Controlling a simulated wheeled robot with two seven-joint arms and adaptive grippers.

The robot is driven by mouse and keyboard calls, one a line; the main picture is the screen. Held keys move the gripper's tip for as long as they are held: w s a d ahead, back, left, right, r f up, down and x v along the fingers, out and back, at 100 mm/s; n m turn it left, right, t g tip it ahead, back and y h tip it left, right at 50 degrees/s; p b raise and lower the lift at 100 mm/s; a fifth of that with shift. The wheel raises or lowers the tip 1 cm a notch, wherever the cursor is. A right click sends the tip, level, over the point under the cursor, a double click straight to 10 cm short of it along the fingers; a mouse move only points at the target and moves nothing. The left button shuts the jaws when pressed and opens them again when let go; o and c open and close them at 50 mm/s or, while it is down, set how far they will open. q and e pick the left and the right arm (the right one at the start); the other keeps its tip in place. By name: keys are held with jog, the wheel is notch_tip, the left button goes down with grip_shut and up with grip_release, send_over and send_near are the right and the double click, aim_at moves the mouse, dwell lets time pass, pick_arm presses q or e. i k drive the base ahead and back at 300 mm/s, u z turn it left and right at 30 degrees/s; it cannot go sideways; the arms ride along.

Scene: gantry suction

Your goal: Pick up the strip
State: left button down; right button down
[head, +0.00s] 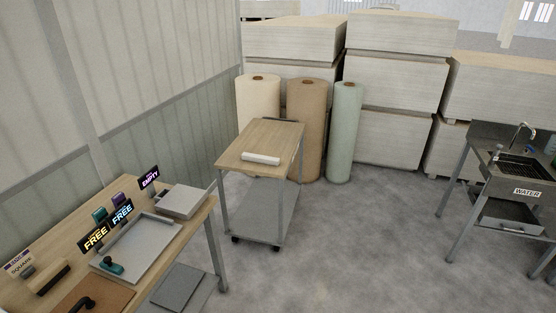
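A short white strip-like piece (260,158) lies on the wooden top of a wheeled cart (262,135), near the cart's front edge. It looks like a small roll or folded strip; I cannot tell which, and no label names it. Nothing covers it. Neither of my grippers shows in the head view.
A wooden bench (182,237) at lower left bears a grey tray (137,252), a grey box (184,201) and small signs. Tall rolls (306,120) and stacked boards (388,140) stand behind the cart. A metal sink (520,180) stands at right. The middle floor (365,245) is clear.

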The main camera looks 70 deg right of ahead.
aim_at(258, 158)
jog(key=z, duration=2.5)
jog(key=i, duration=1.85)
jog(key=u, duration=0.25)
jog(key=i, duration=1.5)
jog(key=u, duration=0.6)
